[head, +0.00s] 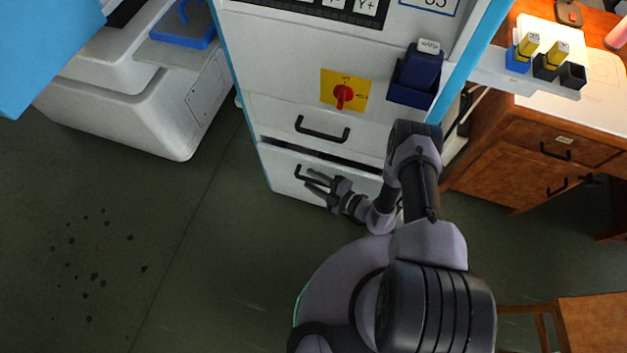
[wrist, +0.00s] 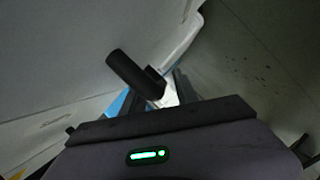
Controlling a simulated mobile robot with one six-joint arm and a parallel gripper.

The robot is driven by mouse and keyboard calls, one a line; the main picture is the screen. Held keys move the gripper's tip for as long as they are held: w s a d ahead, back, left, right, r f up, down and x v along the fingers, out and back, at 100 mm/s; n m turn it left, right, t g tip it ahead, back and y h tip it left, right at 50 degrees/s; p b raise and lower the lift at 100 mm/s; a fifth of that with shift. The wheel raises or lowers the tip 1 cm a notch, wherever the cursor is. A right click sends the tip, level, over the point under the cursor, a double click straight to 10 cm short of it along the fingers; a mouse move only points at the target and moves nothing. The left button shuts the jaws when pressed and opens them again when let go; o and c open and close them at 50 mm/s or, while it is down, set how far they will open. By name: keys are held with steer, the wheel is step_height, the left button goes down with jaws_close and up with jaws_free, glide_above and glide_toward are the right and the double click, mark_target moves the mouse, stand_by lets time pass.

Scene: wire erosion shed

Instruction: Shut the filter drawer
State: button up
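The white cabinet's lower drawer (head: 287,182) stands slightly out, with a dark gap along its top edge in the head view. I take it as the filter drawer; no label on it is readable. Its black bar handle (head: 299,172) is partly hidden by my gripper, and the bar also shows large in the wrist view (wrist: 135,75). My gripper (head: 312,180) is at this handle, in front of the drawer face, with its fingers apart. In the wrist view the fingers (wrist: 152,96) reach towards the handle. Whether they touch it I cannot tell.
Above is a closed-looking drawer with a black handle (head: 322,130), a red knob on a yellow plate (head: 343,93) and a blue holder (head: 412,82). A wooden cabinet (head: 530,150) stands at right, a white machine (head: 140,100) at left. The floor at left is open, with dark spots.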

jaws_close()
stand_by(1.4)
